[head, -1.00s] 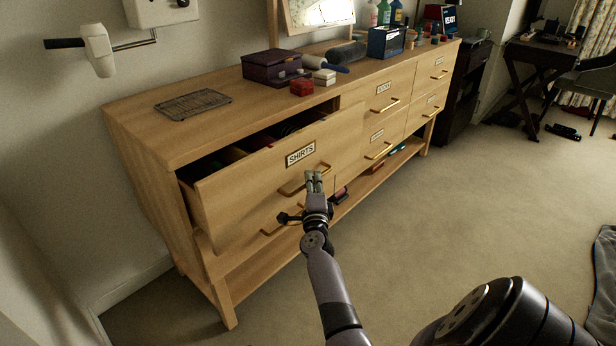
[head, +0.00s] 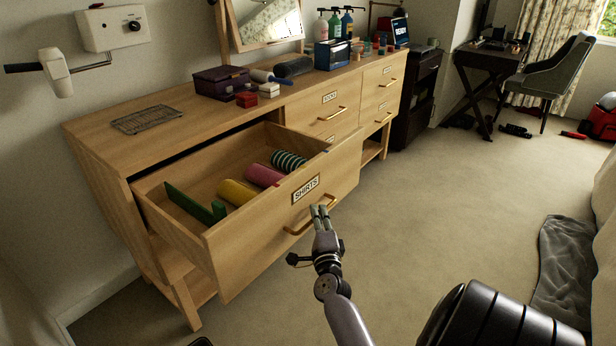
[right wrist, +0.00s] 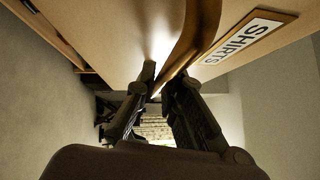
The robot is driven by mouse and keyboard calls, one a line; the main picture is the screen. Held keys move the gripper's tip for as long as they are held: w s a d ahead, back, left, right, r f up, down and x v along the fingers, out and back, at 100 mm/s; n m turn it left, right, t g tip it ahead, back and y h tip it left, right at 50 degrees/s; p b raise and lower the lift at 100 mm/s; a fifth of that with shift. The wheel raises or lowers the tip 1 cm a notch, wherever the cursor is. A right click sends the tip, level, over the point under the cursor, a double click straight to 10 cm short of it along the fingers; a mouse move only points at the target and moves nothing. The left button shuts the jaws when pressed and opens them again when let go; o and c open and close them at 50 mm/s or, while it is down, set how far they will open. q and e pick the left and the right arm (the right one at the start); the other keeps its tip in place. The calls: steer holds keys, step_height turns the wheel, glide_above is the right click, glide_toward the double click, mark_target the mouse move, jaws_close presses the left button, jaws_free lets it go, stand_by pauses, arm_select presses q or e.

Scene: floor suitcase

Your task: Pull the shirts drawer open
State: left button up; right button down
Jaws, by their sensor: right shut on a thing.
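The shirts drawer (head: 270,245) stands well out from the wooden dresser, with its "SHIRTS" label (head: 306,189) on the front. Rolled clothes lie inside, among them a yellow roll (head: 237,192), a pink roll (head: 264,175) and a striped roll (head: 289,161). The drawer's brass handle (head: 298,229) is on the front below the label. My right gripper (head: 320,212) is shut on this handle at its right part. In the right wrist view, the fingers (right wrist: 160,85) close around the handle bar (right wrist: 184,50) beside the label. My left gripper is not in view.
The dresser top (head: 165,145) holds a wire rack (head: 147,119), a purple box (head: 222,82) and several bottles. Other drawers on the right are shut. A grey cloth (head: 565,265) lies on the floor at the right. The carpet before the dresser is clear.

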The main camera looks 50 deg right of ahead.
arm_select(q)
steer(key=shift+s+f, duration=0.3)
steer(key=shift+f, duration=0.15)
arm_select(e)
steer(key=shift+s+f, duration=0.1)
steer(key=shift+s, duration=0.7)
steer(key=c, duration=1.7)
jaws_free()
steer(key=v, duration=1.2)
